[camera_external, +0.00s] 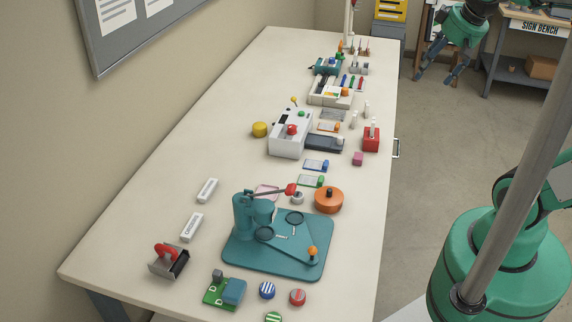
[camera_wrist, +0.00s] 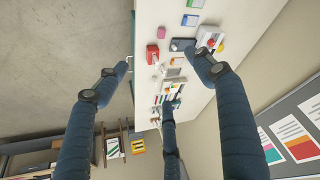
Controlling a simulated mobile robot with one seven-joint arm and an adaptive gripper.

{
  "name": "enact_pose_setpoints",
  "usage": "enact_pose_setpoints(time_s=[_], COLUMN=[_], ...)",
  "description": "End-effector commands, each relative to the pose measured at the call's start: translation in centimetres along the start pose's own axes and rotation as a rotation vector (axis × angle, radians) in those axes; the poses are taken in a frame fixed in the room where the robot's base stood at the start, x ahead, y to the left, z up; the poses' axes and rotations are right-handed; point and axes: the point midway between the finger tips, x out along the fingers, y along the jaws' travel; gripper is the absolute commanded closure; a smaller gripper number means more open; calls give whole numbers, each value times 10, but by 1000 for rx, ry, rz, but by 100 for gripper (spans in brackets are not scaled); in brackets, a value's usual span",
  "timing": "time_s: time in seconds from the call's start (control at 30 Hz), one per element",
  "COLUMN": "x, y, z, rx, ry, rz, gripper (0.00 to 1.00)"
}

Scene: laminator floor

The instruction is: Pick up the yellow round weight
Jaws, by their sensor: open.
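The yellow round weight (camera_external: 260,129) is a short yellow cylinder on the long cream table, just left of the white machine (camera_external: 291,134). In the wrist view a small yellow shape (camera_wrist: 221,47) beside the white machine (camera_wrist: 208,38) looks like the same weight, partly hidden by a finger. My gripper (camera_external: 434,78) is at the upper right of the external view, off the table's right side and well away from the weight. Its dark blue fingers are spread and empty; they also show in the wrist view (camera_wrist: 160,78).
The table (camera_external: 150,232) holds a teal press (camera_external: 275,262), an orange round pot (camera_external: 329,200), a red block (camera_external: 371,139) and several small items. A dark tray (camera_external: 324,143) lies right of the white machine. The table's left strip is mostly clear. A grey board hangs on the wall (camera_external: 130,30).

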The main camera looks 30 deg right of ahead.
Motion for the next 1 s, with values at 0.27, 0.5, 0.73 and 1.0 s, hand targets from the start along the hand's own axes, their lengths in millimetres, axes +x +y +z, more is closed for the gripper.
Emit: enact_pose_setpoints(time_s=[0.27, 0.5, 0.73, 1.0], x=[3, 16, 36, 68], y=[-5, -11, -20, -32], z=[-71, -129, -182, -242], rx=[-66, -123, -178, -241], ry=[-41, -75, -108, -143], rz=[-10, -19, -29, -41], gripper=[32, 32, 32, 32])
